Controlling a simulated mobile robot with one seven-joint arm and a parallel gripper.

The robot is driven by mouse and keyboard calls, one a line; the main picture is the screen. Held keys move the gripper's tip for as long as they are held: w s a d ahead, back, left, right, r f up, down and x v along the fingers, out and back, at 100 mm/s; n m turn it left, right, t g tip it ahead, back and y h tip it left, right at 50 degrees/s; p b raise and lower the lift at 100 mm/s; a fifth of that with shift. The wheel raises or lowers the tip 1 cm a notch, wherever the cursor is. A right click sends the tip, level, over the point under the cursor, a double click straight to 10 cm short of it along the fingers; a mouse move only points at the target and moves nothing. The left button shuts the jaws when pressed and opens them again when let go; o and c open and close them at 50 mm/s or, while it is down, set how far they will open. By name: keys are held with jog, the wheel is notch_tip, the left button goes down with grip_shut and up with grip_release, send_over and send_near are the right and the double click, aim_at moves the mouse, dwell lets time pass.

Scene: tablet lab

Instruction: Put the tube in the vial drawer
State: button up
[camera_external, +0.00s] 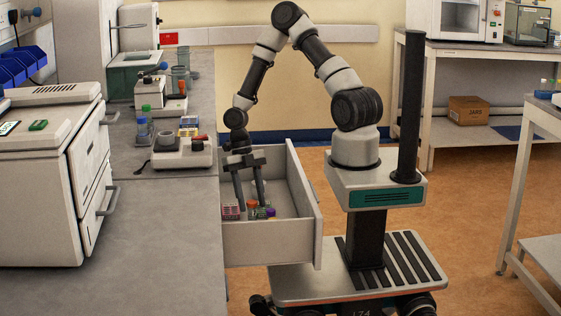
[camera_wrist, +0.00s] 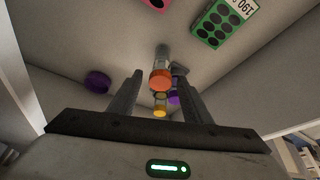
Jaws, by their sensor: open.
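The vial drawer (camera_external: 302,237) is pulled out from the bench. My gripper (camera_external: 252,204) reaches down into it with its fingers apart. A clear tube with an orange cap (camera_external: 252,204) is down in the drawer at the fingertips. In the wrist view the tube (camera_wrist: 161,80) lies between the two open fingers of my gripper (camera_wrist: 158,80), with a gap on each side. Its clear body points away from the camera. I cannot tell whether it stands or leans.
A purple cap (camera_wrist: 97,81), a yellow cap (camera_wrist: 160,110) and another purple cap (camera_wrist: 174,97) are close by in the drawer. The drawer walls surround my fingers. The bench (camera_external: 175,215) adjoins the drawer.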

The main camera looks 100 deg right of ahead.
jog(key=p+v, duration=0.1)
jog(key=v, duration=0.5)
jog(key=shift+p, duration=0.4)
jog(key=shift+d+r, duration=0.1)
